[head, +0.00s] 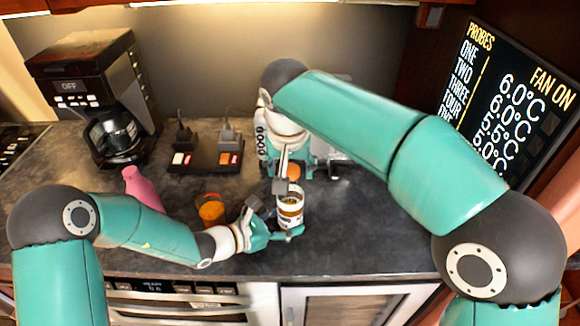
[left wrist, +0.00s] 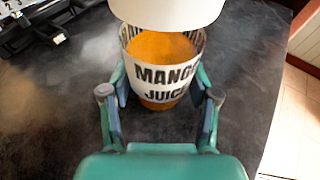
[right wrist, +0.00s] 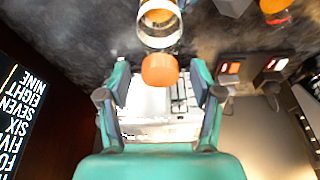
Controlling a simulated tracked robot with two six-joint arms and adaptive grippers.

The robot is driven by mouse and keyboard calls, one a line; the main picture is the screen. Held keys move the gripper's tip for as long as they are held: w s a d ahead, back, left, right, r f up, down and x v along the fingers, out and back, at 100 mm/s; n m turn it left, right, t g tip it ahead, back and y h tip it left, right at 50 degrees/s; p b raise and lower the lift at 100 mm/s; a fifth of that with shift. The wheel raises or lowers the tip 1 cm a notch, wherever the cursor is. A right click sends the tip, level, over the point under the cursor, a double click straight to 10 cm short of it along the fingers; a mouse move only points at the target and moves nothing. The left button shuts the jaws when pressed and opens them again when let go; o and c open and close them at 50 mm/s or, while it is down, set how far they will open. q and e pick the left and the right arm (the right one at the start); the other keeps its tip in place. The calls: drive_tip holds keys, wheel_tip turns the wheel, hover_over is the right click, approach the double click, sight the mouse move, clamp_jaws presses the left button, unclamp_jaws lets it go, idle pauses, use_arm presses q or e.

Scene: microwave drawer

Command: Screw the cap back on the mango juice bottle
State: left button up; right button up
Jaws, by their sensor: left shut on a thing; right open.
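The mango juice bottle (head: 290,212) stands upright near the counter's front. My left gripper (head: 272,231) is shut on its lower part. In the left wrist view, the bottle (left wrist: 165,80) shows its MANGO JUICE label and orange contents between the fingers; a plain white curved surface above hides part of it. A round orange cap (right wrist: 160,70) is between the fingertips of my open right gripper (right wrist: 160,88), just beside the bottle in that view. In the head view, the cap (head: 293,172) shows behind the bottle, partly hidden by my right arm. I cannot tell whether it touches either finger.
An orange cup (head: 211,210) and a pink bottle (head: 142,188) stand left of the juice bottle. A black power strip (head: 205,157) with plugs and a coffee maker (head: 100,95) are farther back. A lit display panel (head: 510,100) is at right.

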drive_tip(key=o, duration=0.5)
drive_tip(key=shift+r, duration=0.2)
drive_tip(key=shift+r, duration=2.85)
use_arm(q)
drive_tip(key=o, duration=0.9)
drive_tip(key=shift+o, duration=0.2)
drive_tip(key=v, duration=1.1)
drive_tip(key=shift+a, duration=0.15)
drive_tip(key=shift+s+a+r, duration=0.1)
drive_tip(key=shift+s+a, duration=0.15)
drive_tip(key=shift+a, duration=0.05)
